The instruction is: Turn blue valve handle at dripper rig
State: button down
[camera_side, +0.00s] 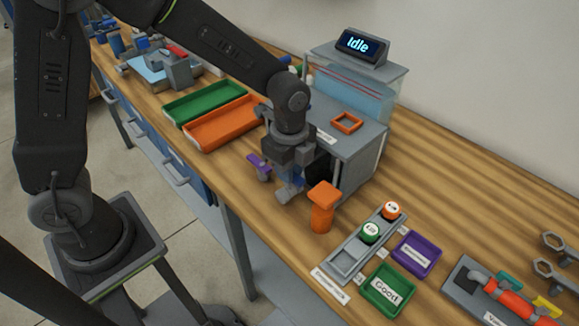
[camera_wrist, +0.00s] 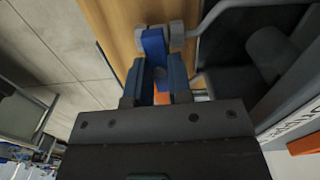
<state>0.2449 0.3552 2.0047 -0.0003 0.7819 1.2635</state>
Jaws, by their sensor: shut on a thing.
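The dripper rig (camera_side: 362,150) is a grey cabinet with a clear water tank (camera_side: 355,92) and a display (camera_side: 362,44) reading "Idle". My gripper (camera_side: 288,180) is low at the rig's front left side. In the wrist view the blue valve handle (camera_wrist: 153,46) sits between the fingertips of my gripper (camera_wrist: 158,68), which is shut on it. The handle's upper end sticks out past the fingers, beside a grey fitting (camera_wrist: 177,35). In the side view the handle is mostly hidden by my gripper.
A purple handle (camera_side: 258,165) is just left of my gripper, and an orange-topped post (camera_side: 323,206) stands close on the right. Green (camera_side: 205,99) and orange (camera_side: 222,124) trays lie behind left. A rack (camera_side: 350,255) with two capped vials is at front right.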

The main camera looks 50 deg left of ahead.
jog(key=shift+m, duration=0.5)
jog(key=c, duration=1)
grip_release()
jog(key=shift+c, duration=0.2)
notch_tip(320, 180, up, 14)
jog(key=s+a+r+n+t, duration=0.1)
jog(key=s+a+n, duration=0.3)
jog(key=s+n, duration=0.4)
jog(key=s+a+r+n+t, duration=0.1)
jog(key=s+a+n+t, duration=0.3)
jog(key=s+n, duration=0.3)
jog(key=a+n, duration=0.1)
jog(key=n, duration=0.2)
jog(key=shift+s+t, duration=0.3)
jog(key=shift+s, duration=0.05)
